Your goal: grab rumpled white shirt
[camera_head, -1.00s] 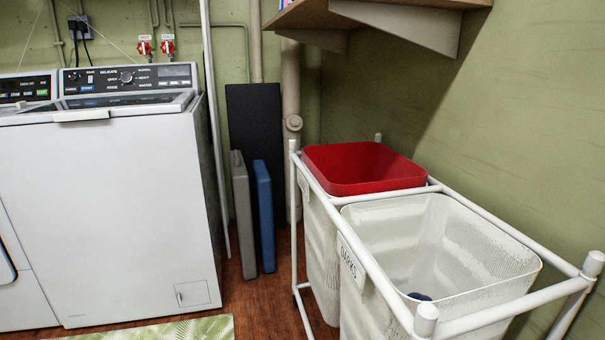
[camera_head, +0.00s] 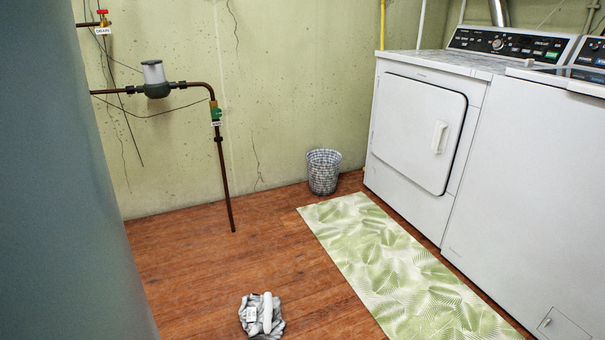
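A small rumpled white-and-grey cloth bundle (camera_head: 262,316), which looks like the shirt, lies on the wooden floor at the bottom of the head view, left of centre. A smooth white strip stands out along its middle. Its lower end is close to the bottom edge of the picture. Neither of my grippers is in view, and nothing touches the bundle.
A green leaf-patterned mat (camera_head: 400,270) lies right of the bundle, before a white dryer (camera_head: 418,130) and washer (camera_head: 530,180). A wire basket (camera_head: 323,172) stands by the wall. A pipe (camera_head: 226,180) reaches down near the floor. A large grey cylinder (camera_head: 65,190) fills the left.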

